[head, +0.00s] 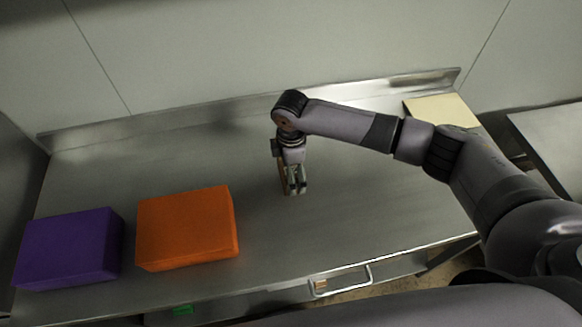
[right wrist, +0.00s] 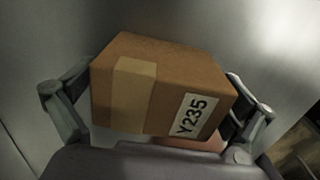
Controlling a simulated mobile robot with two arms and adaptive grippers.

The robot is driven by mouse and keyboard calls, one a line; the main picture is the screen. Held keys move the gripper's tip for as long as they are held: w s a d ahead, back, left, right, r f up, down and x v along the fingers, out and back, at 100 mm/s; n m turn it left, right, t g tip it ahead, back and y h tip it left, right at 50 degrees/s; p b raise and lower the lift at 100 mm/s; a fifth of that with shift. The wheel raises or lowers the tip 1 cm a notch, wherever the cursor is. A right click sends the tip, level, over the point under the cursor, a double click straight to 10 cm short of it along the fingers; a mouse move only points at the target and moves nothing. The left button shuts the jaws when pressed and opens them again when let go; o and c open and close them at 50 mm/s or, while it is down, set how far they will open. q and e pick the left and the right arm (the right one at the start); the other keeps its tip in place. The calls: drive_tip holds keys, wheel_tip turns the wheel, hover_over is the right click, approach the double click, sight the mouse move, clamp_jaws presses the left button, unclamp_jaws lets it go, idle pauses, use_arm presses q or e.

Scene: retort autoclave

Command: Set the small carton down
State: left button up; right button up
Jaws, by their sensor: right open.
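The small brown carton (right wrist: 160,92) has a paler tape strip and a white label reading Y235. In the right wrist view it lies between the fingers of my right gripper (right wrist: 155,112), which is open. In the head view my right gripper (head: 296,188) points down low over the middle of the steel table (head: 200,160). Only a thin brown strip of the carton (head: 281,176) shows there, beside the fingers; the rest is hidden. I cannot tell whether its underside touches the table. My left gripper is not in view.
An orange box (head: 187,228) and a purple box (head: 68,248) stand at the table's left front. A cream flat piece (head: 441,110) lies at the back right corner. A raised steel lip (head: 230,107) runs along the back. A handle (head: 342,283) is at the front edge.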

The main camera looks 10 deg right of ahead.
drive_tip(key=shift+c, duration=0.6)
drive_tip(key=c, duration=1.2)
drive_tip(key=shift+c, duration=0.7)
drive_tip(key=shift+r, duration=0.2)
